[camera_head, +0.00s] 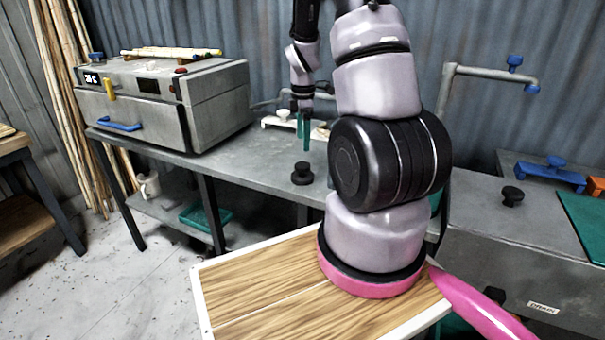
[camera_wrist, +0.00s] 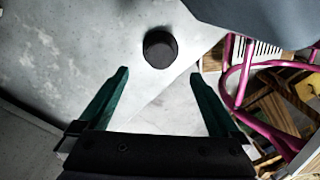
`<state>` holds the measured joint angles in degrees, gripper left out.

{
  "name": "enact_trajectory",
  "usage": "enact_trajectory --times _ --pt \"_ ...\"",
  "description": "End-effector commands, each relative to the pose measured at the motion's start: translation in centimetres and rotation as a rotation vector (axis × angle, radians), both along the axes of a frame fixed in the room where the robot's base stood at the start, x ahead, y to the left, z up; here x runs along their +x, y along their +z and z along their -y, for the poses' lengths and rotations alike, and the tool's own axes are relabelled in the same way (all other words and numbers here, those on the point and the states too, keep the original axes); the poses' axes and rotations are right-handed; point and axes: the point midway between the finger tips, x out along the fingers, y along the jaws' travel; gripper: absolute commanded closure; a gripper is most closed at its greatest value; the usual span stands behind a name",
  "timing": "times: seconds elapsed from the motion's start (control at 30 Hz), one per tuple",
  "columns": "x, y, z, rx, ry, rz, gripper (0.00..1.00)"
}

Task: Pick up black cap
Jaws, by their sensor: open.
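The black cap (camera_head: 302,174) stands on the grey bench near its front edge in the head view. It has a round, wider top. In the wrist view the black cap (camera_wrist: 160,47) is a dark round shape above the space between the fingertips, apart from both. My gripper (camera_head: 304,130) is above the bench and above the cap, with green fingers. In the wrist view my gripper (camera_wrist: 158,72) is open with nothing between its fingers.
The grey bench (camera_head: 255,150) holds a grey oven-like box (camera_head: 165,95) at left and a white-based fixture (camera_head: 282,119) behind the cap. Another black knob (camera_head: 511,195) stands on the right cabinet. Pink metal frames (camera_wrist: 240,85) show at right in the wrist view.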

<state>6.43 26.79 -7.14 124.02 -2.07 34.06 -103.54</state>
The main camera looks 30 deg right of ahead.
Motion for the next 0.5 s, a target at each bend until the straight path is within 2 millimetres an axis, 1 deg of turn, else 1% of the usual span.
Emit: enact_trajectory --times 0.2,0.3,0.5 --pt "-0.1 -3.4 0.0 0.001 0.007 -0.008 0.02" --pt "-0.1 -4.8 0.0 0.001 0.007 -0.007 0.02" --pt "-0.1 -6.2 0.0 0.000 0.005 -0.005 0.02"
